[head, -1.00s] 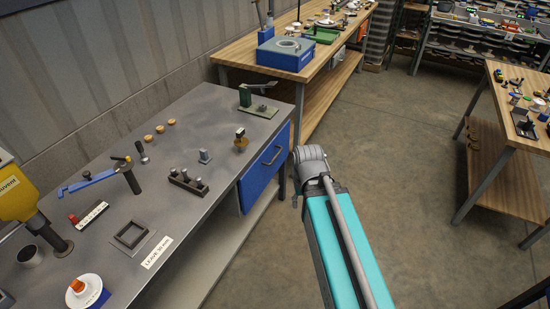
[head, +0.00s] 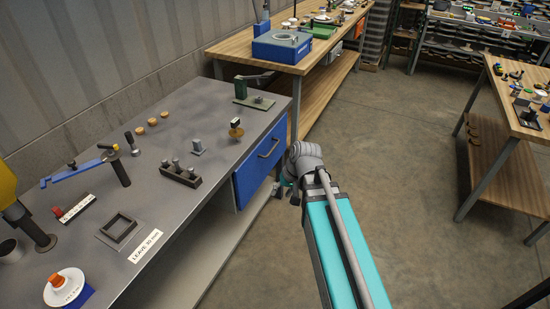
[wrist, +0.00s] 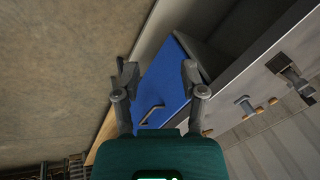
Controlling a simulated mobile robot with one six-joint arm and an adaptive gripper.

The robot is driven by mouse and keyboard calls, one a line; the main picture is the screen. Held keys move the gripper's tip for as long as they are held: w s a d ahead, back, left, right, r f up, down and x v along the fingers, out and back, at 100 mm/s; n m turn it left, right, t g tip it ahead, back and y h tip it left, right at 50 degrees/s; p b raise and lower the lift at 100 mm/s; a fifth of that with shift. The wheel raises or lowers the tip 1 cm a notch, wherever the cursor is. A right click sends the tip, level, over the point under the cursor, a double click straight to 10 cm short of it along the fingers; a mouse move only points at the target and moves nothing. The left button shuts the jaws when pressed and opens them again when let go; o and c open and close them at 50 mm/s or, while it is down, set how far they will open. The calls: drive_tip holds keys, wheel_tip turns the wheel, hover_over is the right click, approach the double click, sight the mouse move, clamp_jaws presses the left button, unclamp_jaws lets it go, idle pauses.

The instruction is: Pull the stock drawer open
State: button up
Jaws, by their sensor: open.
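The stock drawer shows as a blue front (head: 258,165) with a dark bar handle (head: 269,148) under the right end of the grey metal bench. It looks shut. In the wrist view the blue front (wrist: 168,82) fills the space between my fingers, with the handle (wrist: 152,113) lower in the picture. My gripper (wrist: 158,73) is open and empty, its two fingers wide apart and pointing toward the drawer side of the bench. No contact with the handle shows. In the head view my wrist stands just right of the drawer and mostly hides the gripper.
The grey bench top (head: 215,115) holds a green press (head: 252,93), a dark block with pegs (head: 180,174), a blue-armed stand (head: 85,173) and other small items. A lower shelf (head: 190,255) runs beneath. A wooden bench (head: 225,53) stands behind.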

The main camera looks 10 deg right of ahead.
drive_tip(key=w+a+f+m+t+y+b, duration=0.1)
drive_tip(key=w+a+f+t+y+b, duration=0.2)
drive_tip(key=w+f+b, duration=0.6)
drive_tip(key=m+t+y+b, duration=0.4)
drive_tip(key=m+t+b, duration=0.75)
drive_tip(key=b, duration=1.65)
approach(273, 148)
drive_tip(key=s+d+f, duration=0.2)
drive_tip(key=s, duration=0.1)
drive_tip(key=shift+s+a+t, duration=0.1)
drive_tip(key=shift+s+t, duration=0.1)
drive_tip(key=shift+t, duration=0.25)
drive_tip(key=shift+w+a, duration=0.1)
drive_tip(key=p+x, duration=0.2)
drive_tip(key=x, duration=1.1)
drive_tip(key=shift+w+a, duration=0.1)
drive_tip(key=shift+w, duration=0.2)
